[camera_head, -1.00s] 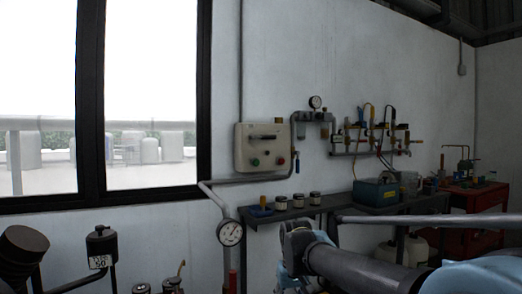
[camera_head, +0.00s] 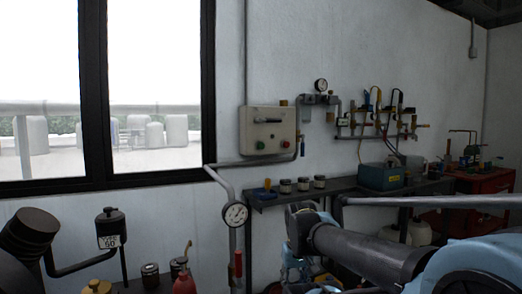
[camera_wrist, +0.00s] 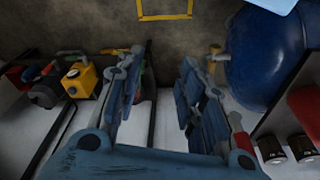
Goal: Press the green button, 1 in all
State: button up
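The green button (camera_head: 261,145) is a small round button at the lower left of a pale control box (camera_head: 247,124) on the wall, in the head view. A red button (camera_head: 284,144) sits to its right on the same box. Neither button shows in the wrist view. My gripper (camera_wrist: 158,92) has its two blue fingers spread apart with nothing between them. It points at a dark wall or floor surface and is away from the control box. In the head view its fingertips cannot be made out clearly.
A grey pipe with a gauge (camera_head: 235,214) runs below the box. A narrow dark shelf (camera_head: 264,203) with small jars stands under it, and valves (camera_head: 380,122) are to the right. The wrist view shows a big blue round object (camera_wrist: 268,62) and a yellow item (camera_wrist: 80,80).

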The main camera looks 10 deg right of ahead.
grip_shut()
dwell(1.0)
